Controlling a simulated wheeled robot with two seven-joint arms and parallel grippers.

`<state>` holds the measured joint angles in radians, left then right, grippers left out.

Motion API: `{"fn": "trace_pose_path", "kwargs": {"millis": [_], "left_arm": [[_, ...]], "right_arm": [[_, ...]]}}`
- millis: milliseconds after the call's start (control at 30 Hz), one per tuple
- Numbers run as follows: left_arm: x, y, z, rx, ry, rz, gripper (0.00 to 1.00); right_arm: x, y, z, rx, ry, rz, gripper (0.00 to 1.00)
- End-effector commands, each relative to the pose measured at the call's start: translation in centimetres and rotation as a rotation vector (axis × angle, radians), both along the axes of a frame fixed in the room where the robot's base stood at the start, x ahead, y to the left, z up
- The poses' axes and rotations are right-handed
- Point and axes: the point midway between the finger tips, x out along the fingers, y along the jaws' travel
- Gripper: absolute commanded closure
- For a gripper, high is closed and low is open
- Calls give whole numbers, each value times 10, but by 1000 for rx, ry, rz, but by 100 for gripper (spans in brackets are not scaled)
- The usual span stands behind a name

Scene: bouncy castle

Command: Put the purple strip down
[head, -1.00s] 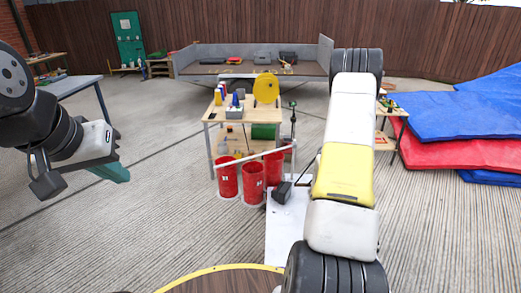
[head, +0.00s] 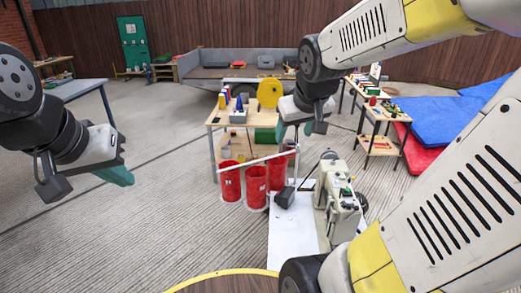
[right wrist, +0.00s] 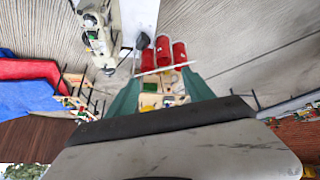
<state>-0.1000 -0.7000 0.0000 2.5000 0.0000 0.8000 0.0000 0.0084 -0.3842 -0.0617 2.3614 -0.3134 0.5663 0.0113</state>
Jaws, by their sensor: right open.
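I cannot make out a purple strip in either view. My right gripper (head: 308,128) is raised in front of the right end of the wooden workbench (head: 228,122) in the head view. In the right wrist view its two teal fingers stand wide apart (right wrist: 160,88), with nothing visible held between them; the distant bench shows through the gap. My left gripper (head: 117,176) hangs at the left, over open ground, with its teal fingertips seen from the side. I cannot tell whether it is open or shut.
Red drums (head: 255,187) stand before the workbench. A beige machine (head: 341,200) stands at the right of a white board (head: 288,233). Small shelved tables (head: 380,145) and blue and red mats (head: 435,125) lie further right.

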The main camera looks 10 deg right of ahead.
Motion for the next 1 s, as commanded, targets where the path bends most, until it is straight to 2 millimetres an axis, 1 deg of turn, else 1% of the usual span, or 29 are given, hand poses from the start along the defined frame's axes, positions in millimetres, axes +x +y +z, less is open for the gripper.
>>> {"fn": "trace_pose_path", "kwargs": {"millis": [33, 100, 200, 300, 333, 400, 467, 800, 833, 933, 1000], "left_arm": [[0, 0, 0, 0, 0, 0, 100], [0, 0, 0, 0, 0, 0, 100], [0, 0, 0, 0, 0, 0, 100], [0, 0, 0, 0, 0, 0, 100], [0, 0, 0, 0, 0, 0, 100], [0, 0, 0, 0, 0, 0, 100], [0, 0, 0, 0, 0, 0, 100], [0, 0, 0, 0, 0, 0, 100], [0, 0, 0, 0, 0, 0, 100], [0, 0, 0, 0, 0, 0, 100], [0, 0, 0, 0, 0, 0, 100]], "right_arm": [[-21, 18, 6, 45, -2, 5, 39], [-47, 39, 9, 105, 11, 13, 39], [-77, 64, 11, 177, 28, 28, 39], [-98, 81, 10, 224, 44, 43, 39], [-102, 84, 10, 232, 45, 46, 39], [-109, 89, 10, 248, 53, 52, 39], [-112, 91, 10, 254, 55, 54, 39], [-111, 91, 10, 255, 55, 52, 39], [-111, 91, 10, 255, 55, 52, 43], [-111, 90, 10, 254, 55, 52, 63], [-111, 90, 10, 254, 55, 52, 64]]}}
